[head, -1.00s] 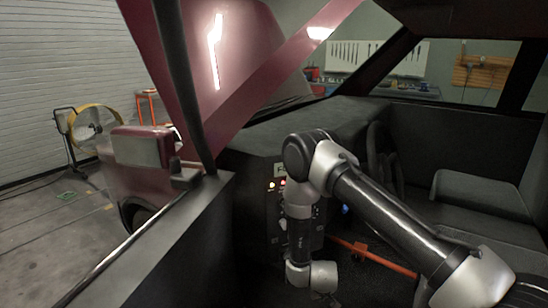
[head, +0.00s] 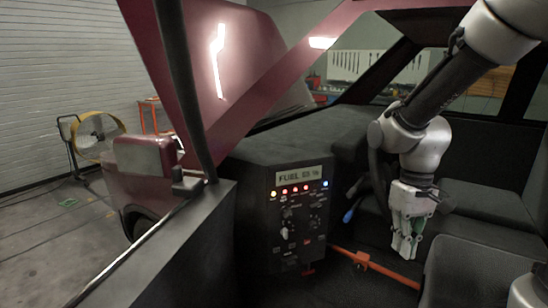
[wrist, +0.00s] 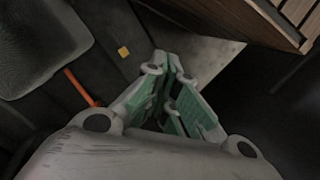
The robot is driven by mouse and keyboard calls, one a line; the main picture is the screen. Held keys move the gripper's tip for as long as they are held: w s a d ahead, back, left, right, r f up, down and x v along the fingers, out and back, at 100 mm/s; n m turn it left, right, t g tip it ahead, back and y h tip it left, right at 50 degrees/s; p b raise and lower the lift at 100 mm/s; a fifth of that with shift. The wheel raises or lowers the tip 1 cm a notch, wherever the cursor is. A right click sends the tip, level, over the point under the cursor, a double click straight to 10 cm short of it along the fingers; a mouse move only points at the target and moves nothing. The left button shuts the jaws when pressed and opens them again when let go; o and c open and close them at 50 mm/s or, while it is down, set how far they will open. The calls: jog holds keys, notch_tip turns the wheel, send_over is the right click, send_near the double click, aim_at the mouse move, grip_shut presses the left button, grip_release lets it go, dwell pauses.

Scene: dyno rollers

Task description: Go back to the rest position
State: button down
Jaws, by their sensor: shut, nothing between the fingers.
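My gripper (head: 404,252) hangs fingers down inside the vehicle cabin, to the right of the control panel and apart from it. Its light grey fingers with green pads also show in the wrist view (wrist: 166,58); they are closed together with nothing held. The control panel (head: 300,215) stands on the dark console. It has a display reading "FUEL" with digits, a row of lit red, yellow and blue lamps, and knobs below. A blue-ended lever (head: 349,215) sticks out right of the panel.
An orange bar (head: 375,266) runs low across the cabin behind my gripper. Dark seats (head: 478,205) fill the right side. The door edge (head: 165,245) and red windscreen pillar (head: 262,85) frame the left. A yellow fan (head: 97,135) stands outside.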

jog(key=s+d+r+m+t, duration=0.1)
jog(key=s+d+r+t, duration=0.2)
jog(key=r, duration=0.3)
jog(key=s+d+r+m+t, duration=0.1)
jog(key=s+d+r+t, duration=0.2)
jog(key=s+d+r, duration=0.2)
notch_tip(320, 180, up, 2)
jog(key=shift+r, duration=0.1)
